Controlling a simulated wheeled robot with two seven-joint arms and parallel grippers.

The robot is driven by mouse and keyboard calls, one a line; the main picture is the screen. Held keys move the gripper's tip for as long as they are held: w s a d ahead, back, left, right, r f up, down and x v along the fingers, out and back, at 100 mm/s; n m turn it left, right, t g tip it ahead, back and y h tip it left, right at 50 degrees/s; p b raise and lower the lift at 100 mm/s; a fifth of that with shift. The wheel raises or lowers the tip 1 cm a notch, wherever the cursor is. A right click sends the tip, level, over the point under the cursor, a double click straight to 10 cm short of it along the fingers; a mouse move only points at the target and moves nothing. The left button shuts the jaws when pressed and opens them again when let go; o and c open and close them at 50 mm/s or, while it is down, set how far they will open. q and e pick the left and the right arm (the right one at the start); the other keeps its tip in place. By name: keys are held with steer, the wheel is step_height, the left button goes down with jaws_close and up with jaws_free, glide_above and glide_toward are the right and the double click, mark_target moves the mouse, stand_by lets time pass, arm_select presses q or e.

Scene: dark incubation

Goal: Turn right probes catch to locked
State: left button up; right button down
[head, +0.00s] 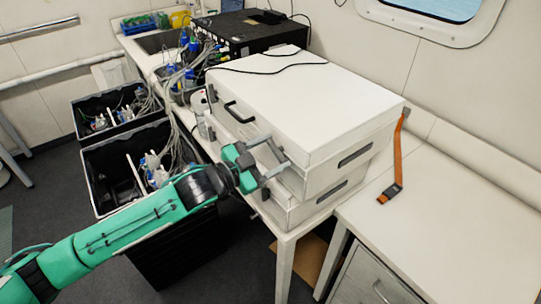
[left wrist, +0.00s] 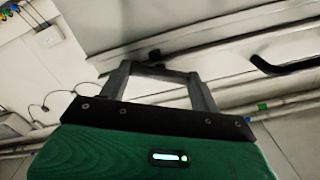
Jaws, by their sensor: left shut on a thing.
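A white lidded case (head: 315,105) lies on top of a second white case (head: 305,208) on the white table. The upper case has a black handle (head: 240,113) on its front face. My left gripper (head: 279,152) is at the right end of that face, to the right of the handle. In the left wrist view its two grey fingers (left wrist: 160,70) reach to the case front, shut on a small dark catch (left wrist: 155,55) at the seam. The catch's exact turn is too small to tell. The handle (left wrist: 285,66) shows to the right there. My right gripper is out of view.
Two black crates (head: 110,165) with bottles and cables stand on the floor at left. An orange strap (head: 397,160) hangs onto the clear white counter (head: 450,220) at right. A black device (head: 240,32) stands behind the cases. A white bottle (head: 201,115) stands beside them.

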arm_select(q)
steer(key=m, duration=0.3)
steer(key=shift+m, duration=0.4)
steer(key=m, duration=0.2)
steer(key=shift+m, duration=0.4)
steer(key=m, duration=0.6)
steer(key=shift+f, duration=0.1)
steer(key=o, duration=1)
steer(key=shift+s+a, duration=0.1)
